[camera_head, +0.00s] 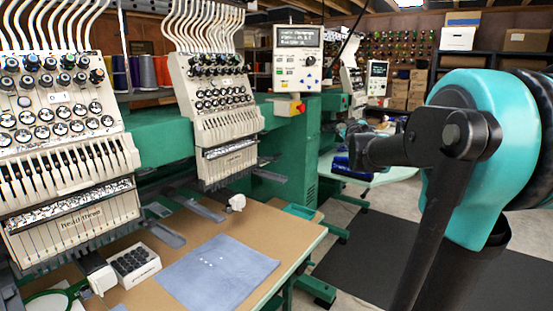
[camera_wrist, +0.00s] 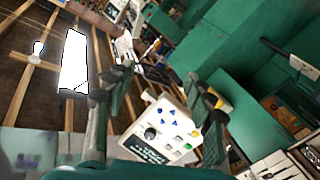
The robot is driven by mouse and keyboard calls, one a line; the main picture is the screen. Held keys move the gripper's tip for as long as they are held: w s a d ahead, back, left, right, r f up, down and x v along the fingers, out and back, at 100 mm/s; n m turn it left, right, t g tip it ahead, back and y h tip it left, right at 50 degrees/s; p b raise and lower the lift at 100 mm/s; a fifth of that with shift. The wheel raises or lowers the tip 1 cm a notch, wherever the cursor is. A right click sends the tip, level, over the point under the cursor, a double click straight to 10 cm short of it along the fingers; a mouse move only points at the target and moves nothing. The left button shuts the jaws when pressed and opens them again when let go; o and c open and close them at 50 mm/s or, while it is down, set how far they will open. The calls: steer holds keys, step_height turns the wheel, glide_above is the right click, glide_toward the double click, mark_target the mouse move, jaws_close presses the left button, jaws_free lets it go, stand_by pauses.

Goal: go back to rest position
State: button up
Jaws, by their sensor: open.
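My gripper (camera_wrist: 160,78) shows in the wrist view with its two dark fingers spread apart and nothing between them. Behind the fingers is a tilted white control panel (camera_wrist: 168,130) with coloured buttons; I cannot tell how far it is from them. In the head view my arm, teal and black, fills the right side, raised above the floor and folded near the camera. The gripper itself is hard to make out there against the dark arm links.
Green embroidery machines with white heads (camera_head: 215,110) line the left and centre. A tan worktable (camera_head: 195,225) holds a blue-grey cloth (camera_head: 218,272) and a white box of dark bobbins (camera_head: 133,265). A control panel (camera_head: 298,58) stands behind. A dark mat (camera_head: 380,250) covers open floor at right.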

steer(key=s+a+f+m+g+y, duration=0.1)
steer(key=s+f+g, duration=0.3)
steer(key=s+f, duration=0.8)
steer(key=s+a+f+m+g+y, duration=0.1)
steer(key=s+a+f+g, duration=0.3)
steer(key=s+f, duration=0.9)
steer(key=s+a+f+m+g, duration=0.1)
steer(key=s+a+f+g, duration=0.2)
steer(key=s+f, duration=0.9)
step_height(320, 180, down, 3)
steer(key=shift+s+a+f+m+g+y, duration=0.1)
steer(key=shift+s+a+m+g+y, duration=0.2)
steer(key=shift+g, duration=0.7)
steer(key=shift+d, duration=0.1)
